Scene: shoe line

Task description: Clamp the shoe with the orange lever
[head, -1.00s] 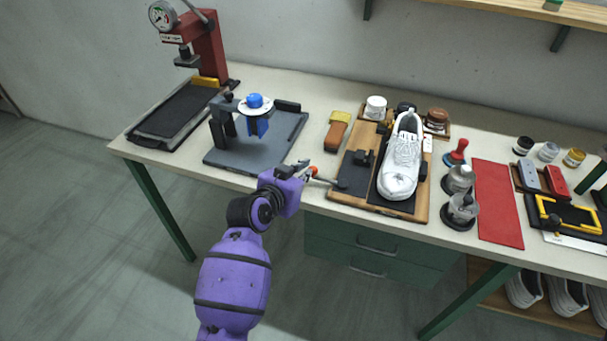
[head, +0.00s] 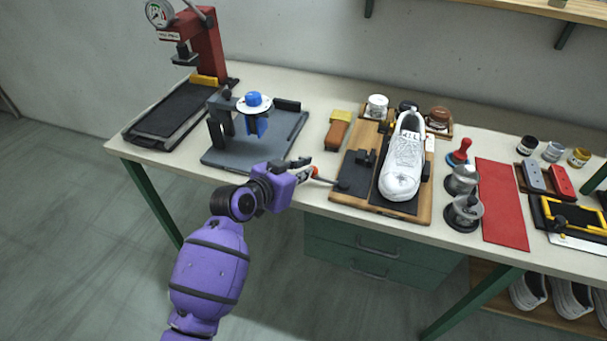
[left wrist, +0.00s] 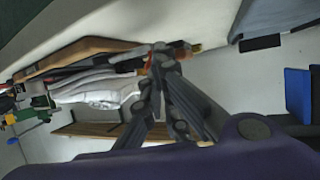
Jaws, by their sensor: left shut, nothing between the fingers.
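A white shoe (head: 403,160) sits on a wooden board (head: 428,207) with dark pads and a black clamp part at its left. The lever (head: 326,180) lies low at the board's left front, with an orange tip (head: 314,171) and a dark rod running to the board. My left gripper (head: 310,168) is shut and empty at the orange tip, and I cannot tell if it touches. In the left wrist view the gripper (left wrist: 160,52) is shut, with a bit of orange (left wrist: 184,54) just beyond its fingertips and the shoe (left wrist: 100,90) to the left. My right gripper is not in view.
A grey fixture with a blue knob (head: 254,99) stands left of the board, and a red press (head: 208,45) behind it. Metal pots (head: 463,212) and a red mat (head: 501,204) are at the right.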

